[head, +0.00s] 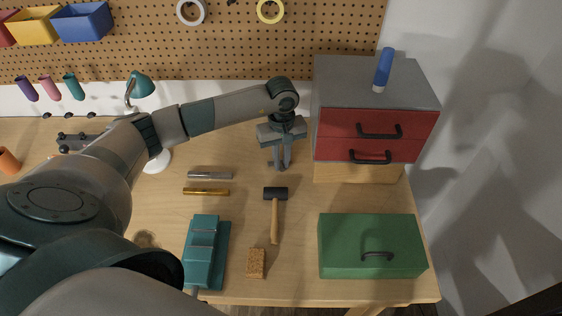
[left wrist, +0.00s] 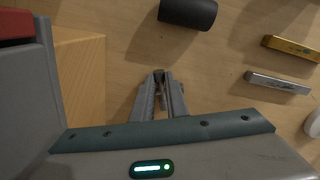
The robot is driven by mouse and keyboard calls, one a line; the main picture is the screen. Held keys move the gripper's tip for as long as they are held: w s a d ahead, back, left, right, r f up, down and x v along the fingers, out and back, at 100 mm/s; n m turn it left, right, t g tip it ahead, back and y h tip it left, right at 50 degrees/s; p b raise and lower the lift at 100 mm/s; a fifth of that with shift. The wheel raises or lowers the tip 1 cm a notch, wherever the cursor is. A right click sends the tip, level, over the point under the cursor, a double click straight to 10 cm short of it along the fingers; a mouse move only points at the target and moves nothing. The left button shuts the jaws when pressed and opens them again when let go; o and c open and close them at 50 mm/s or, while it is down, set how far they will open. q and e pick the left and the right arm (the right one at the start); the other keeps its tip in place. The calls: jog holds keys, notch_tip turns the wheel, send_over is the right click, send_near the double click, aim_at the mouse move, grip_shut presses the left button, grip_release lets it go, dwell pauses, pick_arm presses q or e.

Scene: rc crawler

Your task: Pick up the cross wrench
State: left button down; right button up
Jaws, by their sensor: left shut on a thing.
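My left gripper (head: 279,165) points down over the bench, left of the red drawer cabinet and just beyond the hammer. In the left wrist view its fingers (left wrist: 160,92) are closed on a small, dark grey metal piece (left wrist: 159,76). Only a little of this piece shows between the fingertips. It is taken as the cross wrench, but its cross shape is mostly hidden, and I cannot tell whether it touches the bench. My right gripper is not seen.
A hammer (head: 275,215) lies close in front of the gripper. The grey-topped red drawer cabinet (head: 350,122) stands close on the right. Silver (head: 210,175) and gold (head: 206,191) bars lie left. A green box (head: 345,255) and teal vise-like tool (head: 200,255) sit nearer.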

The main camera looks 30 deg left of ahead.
pick_arm(q)
notch_tip(320, 180, up, 28)
jog(key=b, duration=0.7)
jog(key=shift+f, duration=0.25)
